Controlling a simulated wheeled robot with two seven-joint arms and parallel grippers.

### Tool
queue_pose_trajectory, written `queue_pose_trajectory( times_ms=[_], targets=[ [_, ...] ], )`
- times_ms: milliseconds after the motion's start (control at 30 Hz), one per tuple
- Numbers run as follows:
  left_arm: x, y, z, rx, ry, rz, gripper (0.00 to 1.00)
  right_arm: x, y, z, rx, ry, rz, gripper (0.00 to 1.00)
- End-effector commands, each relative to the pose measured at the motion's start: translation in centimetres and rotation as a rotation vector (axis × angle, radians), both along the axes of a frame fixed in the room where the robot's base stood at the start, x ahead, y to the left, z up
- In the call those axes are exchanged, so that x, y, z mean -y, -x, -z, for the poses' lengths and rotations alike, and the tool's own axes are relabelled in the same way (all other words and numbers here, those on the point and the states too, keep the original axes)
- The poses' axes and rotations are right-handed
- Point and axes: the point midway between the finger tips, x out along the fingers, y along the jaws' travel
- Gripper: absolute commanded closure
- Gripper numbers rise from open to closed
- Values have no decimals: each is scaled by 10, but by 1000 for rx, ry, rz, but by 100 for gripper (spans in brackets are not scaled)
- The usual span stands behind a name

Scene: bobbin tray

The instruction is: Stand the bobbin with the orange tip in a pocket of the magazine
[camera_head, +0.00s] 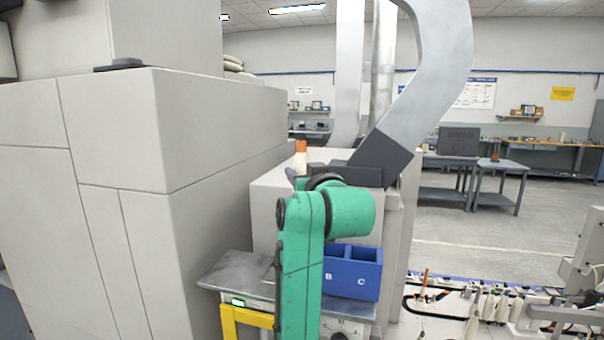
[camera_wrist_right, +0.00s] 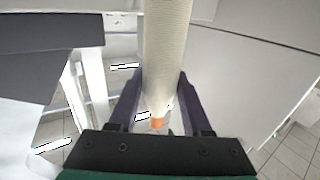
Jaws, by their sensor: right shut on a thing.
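The bobbin with the orange tip (camera_head: 300,147) is held up in the head view, tip uppermost, its pale body mostly hidden below. In the right wrist view its cream body (camera_wrist_right: 167,45) runs between the fingers, with the orange tip near the palm. My right gripper (camera_wrist_right: 157,95) is shut on it; in the head view the gripper (camera_head: 294,174) is partly hidden by my green wrist. My left gripper is out of view.
The blue box stands on a grey metal shelf (camera_head: 232,273) with a yellow frame (camera_head: 246,318) below. A large pale cabinet (camera_head: 180,170) fills the left side. At the lower right, several pale bobbins (camera_head: 473,318) stand by a machine. Open floor lies beyond.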

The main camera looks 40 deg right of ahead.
Motion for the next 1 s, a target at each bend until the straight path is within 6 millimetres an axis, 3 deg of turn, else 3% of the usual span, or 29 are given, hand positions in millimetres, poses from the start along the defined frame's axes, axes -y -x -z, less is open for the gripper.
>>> queue_pose_trajectory(
  times_ms=[533,1000],
  targets=[
    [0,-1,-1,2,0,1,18,1,0,1,1,0,0,100],
    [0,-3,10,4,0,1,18,1,0,15,1,0,0,100]
  ],
)
